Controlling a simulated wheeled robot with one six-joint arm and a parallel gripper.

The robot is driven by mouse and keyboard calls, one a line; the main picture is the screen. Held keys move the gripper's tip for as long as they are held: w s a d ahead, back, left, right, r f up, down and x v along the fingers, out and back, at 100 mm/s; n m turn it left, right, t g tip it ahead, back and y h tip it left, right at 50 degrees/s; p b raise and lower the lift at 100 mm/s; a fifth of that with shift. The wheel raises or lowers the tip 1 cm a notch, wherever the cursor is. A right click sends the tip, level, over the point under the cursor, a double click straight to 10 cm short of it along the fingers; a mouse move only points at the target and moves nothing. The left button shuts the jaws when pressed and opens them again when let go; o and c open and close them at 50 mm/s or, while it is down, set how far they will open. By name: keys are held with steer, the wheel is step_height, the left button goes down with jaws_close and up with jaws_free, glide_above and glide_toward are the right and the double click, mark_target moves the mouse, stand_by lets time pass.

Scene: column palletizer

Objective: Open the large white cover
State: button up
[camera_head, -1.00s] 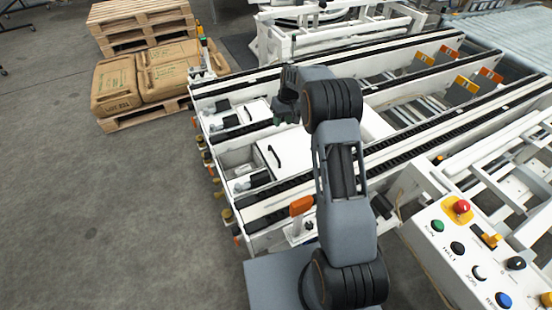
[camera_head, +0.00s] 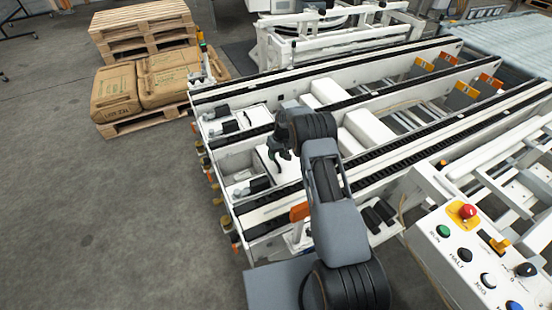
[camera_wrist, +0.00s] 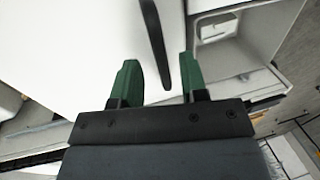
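The large white cover (camera_head: 289,174) is a flat white panel set between the rails of the conveyor frame. It fills much of the upper left of the wrist view (camera_wrist: 85,35) and looks shut. Its black bar handle (camera_wrist: 155,42) runs down towards my gripper (camera_wrist: 158,72), with its near end between the two green fingertips in the picture. My gripper (camera_head: 281,153) is open and empty over the cover in the head view. I cannot tell how far the fingers are above the handle. My gripper and arm hide part of the cover in the head view.
An open white compartment (camera_wrist: 282,78) lies right of the cover in the wrist view. Black conveyor rails (camera_head: 400,160) run along both sides. A control panel (camera_head: 470,255) with coloured buttons stands at the lower right. Sacks (camera_head: 115,92) on a pallet are at the upper left.

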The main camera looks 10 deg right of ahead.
steer(key=shift+a+f, duration=0.15)
steer(key=shift+f, duration=0.85)
jaws_close()
